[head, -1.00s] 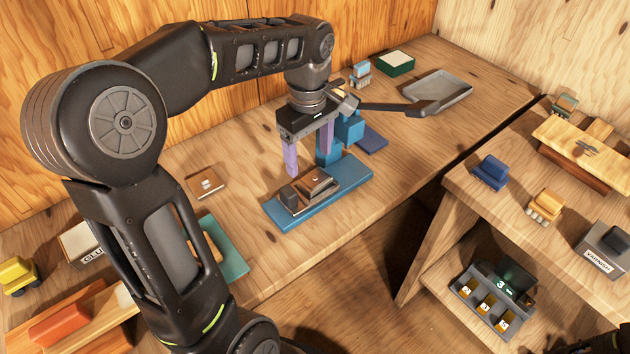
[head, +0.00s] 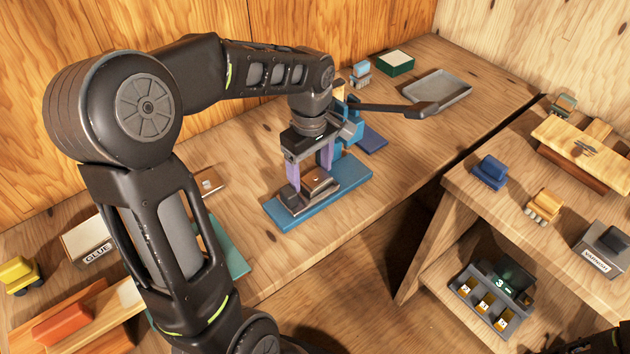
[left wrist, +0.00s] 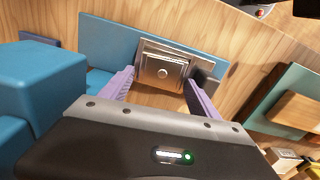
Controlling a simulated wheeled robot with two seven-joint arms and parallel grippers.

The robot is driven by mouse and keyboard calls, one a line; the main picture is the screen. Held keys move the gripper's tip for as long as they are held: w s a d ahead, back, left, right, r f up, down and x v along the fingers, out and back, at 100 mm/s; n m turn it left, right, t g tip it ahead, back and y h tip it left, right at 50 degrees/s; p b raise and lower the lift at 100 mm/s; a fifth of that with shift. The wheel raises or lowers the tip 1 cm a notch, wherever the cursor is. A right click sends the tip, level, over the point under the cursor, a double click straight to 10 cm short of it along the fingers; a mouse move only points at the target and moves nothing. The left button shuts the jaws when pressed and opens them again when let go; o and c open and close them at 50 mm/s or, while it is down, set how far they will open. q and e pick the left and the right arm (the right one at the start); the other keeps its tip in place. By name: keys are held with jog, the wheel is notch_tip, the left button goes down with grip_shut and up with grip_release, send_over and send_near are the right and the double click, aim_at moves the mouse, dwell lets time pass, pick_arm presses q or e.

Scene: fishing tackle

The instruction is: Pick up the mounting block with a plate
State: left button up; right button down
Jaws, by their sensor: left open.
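A brown mounting block with a plate (head: 318,181) sits in a grey holder on a blue base (head: 352,187) on the bench. The left wrist view shows its metal plate with a round knob (left wrist: 163,72). My left gripper (head: 311,173) points down over the block, with its purple fingers open. In the left wrist view the fingertips (left wrist: 161,82) lie on either side of the near part of the block; I cannot tell whether they touch it. A similar brown block with a light fitting (head: 209,183) lies farther left, partly behind my arm.
A blue upright with a dark lever (head: 392,108) stands just behind the gripper. A grey tray (head: 438,86) and a green box (head: 396,63) lie farther back. A glue box (head: 90,246) is at left. Bare bench lies right of the blue base.

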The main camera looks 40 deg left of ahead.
pick_arm(q)
jog(key=shift+c, duration=0.3)
jog(key=c, duration=1.2)
jog(key=shift+r, duration=0.15)
notch_tip(320, 180, up, 11)
notch_tip(320, 180, up, 5)
jog(key=p, duration=0.5)
send_over(311, 174)
jog(key=shift+r+p, duration=0.65)
jog(key=shift+r, duration=0.25)
